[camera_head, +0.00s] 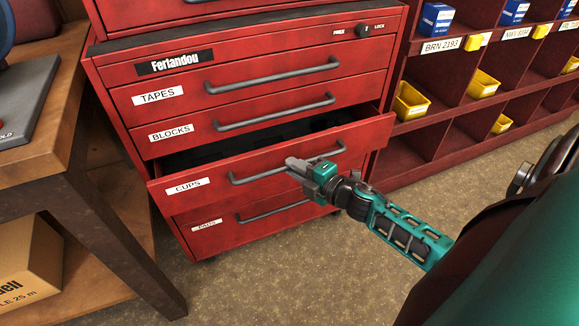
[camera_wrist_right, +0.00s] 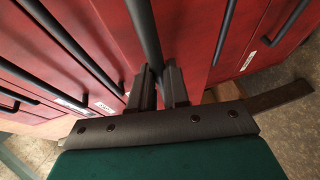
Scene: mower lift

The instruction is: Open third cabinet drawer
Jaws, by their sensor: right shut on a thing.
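The red cabinet (camera_head: 215,128) stands in the middle of the head view, with drawers labelled TAPES, BLOCKS, CUPS and PADS from top to bottom. The third drawer, CUPS (camera_head: 215,190), sticks out from the cabinet front, and its dark inside shows behind its top edge. My right gripper (camera_head: 300,166) is at the right part of this drawer's grey bar handle (camera_head: 255,176). In the right wrist view the two fingers (camera_wrist_right: 160,85) are closed around a dark bar handle (camera_wrist_right: 143,35). My left gripper is not in view.
A wooden workbench (camera_head: 75,95) stands at the left, with a cardboard box (camera_head: 30,265) on its lower shelf. Red shelving (camera_head: 440,140) with yellow and blue bins stands at the right. Open floor (camera_head: 290,280) lies in front of the cabinet.

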